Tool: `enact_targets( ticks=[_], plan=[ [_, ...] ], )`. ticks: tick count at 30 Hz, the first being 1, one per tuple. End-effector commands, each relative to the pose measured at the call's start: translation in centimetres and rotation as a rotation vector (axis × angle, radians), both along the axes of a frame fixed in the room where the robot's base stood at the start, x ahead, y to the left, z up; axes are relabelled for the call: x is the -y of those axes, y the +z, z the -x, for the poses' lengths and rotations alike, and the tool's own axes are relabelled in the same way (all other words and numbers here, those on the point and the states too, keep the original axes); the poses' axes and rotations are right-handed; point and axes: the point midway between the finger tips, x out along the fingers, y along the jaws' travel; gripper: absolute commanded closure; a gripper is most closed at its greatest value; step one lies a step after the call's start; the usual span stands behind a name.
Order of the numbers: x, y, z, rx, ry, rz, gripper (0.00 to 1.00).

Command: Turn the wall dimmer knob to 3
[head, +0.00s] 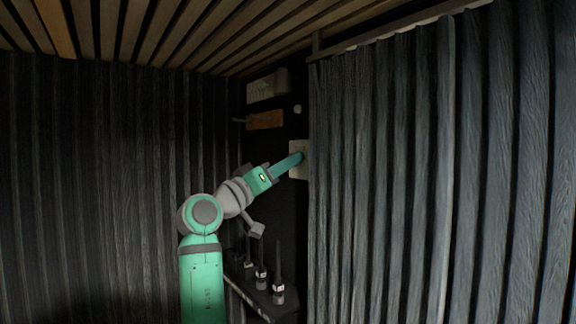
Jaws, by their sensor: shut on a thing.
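A pale wall plate (294,172) is on the dark wall in the head view, just left of the curtain's edge. My gripper (299,157) reaches up and right, with its fingertips at this plate. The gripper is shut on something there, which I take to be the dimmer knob. The fingers hide the knob, so its pointer and any numbers cannot be read.
A grey curtain (400,180) hangs close to the right of the plate. A shelf (244,290) below holds several dark upright items (278,293). A wooden board (265,120) and a pale box (262,89) are above on the wall.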

Motion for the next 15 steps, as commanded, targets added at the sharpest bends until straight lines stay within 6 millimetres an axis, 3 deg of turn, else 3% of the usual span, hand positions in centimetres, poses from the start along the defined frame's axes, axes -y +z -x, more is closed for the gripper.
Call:
enact_targets(
  ticks=[15],
  plan=[
    [0.24, 0.35, 0.35, -0.385, 0.0, 0.28, 0.95]
  ],
)
